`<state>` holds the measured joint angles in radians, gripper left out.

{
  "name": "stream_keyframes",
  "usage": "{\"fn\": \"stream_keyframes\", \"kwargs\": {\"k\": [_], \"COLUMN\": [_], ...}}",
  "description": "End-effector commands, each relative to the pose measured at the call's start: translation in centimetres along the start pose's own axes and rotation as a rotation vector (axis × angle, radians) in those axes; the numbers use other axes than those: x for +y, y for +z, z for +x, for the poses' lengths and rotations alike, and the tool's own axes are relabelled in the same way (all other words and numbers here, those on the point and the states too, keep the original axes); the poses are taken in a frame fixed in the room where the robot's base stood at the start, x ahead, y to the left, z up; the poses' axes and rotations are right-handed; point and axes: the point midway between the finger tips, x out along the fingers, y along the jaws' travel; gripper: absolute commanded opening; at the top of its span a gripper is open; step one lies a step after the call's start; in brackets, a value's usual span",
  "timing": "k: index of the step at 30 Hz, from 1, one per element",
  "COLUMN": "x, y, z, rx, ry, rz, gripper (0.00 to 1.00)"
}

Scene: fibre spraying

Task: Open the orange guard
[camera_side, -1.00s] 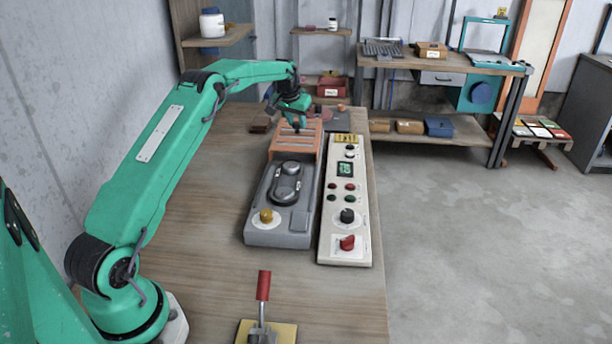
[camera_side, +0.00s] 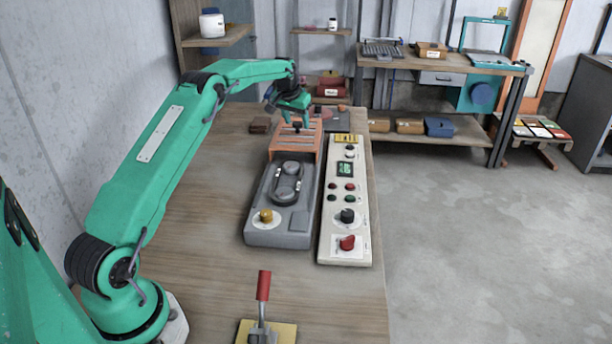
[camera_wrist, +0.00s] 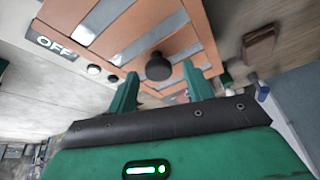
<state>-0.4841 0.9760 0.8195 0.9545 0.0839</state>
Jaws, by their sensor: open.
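The orange guard (camera_side: 283,146) is a slatted cover at the far end of the grey machine (camera_side: 264,226). It looks closed over that end. In the wrist view the guard (camera_wrist: 118,58) has grey strips and a round dark knob (camera_wrist: 158,67). My gripper (camera_side: 296,125) is above the guard in the side view. In the wrist view my gripper (camera_wrist: 158,84) is open, with one green finger on each side of the knob. I cannot tell whether a finger touches the knob. The fingertips are small and partly hidden in the side view.
A white control panel (camera_side: 331,230) with knobs and buttons stands right of the machine. A red-handled clamp (camera_side: 263,290) is at the front of the table. A small brown block (camera_side: 261,125) lies left of the guard. The table left of the machine (camera_side: 190,235) is clear.

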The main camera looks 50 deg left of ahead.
Motion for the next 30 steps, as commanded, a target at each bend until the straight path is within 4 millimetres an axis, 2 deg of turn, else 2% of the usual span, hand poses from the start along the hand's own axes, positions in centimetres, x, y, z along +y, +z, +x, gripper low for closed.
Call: {"fn": "stream_keyframes", "kwargs": {"k": [18,24,30], "x": [-0.1,-0.1,-0.1], "y": [-0.1,0.0,0.0], "z": [-6.6,-7.5,-7.5], "rx": [0.002,0.001,0.001], "ry": [-0.001,-0.001,-0.001], "rz": [-0.001,-0.001,-0.001], "gripper": [0.51,0.51,0.51]}}
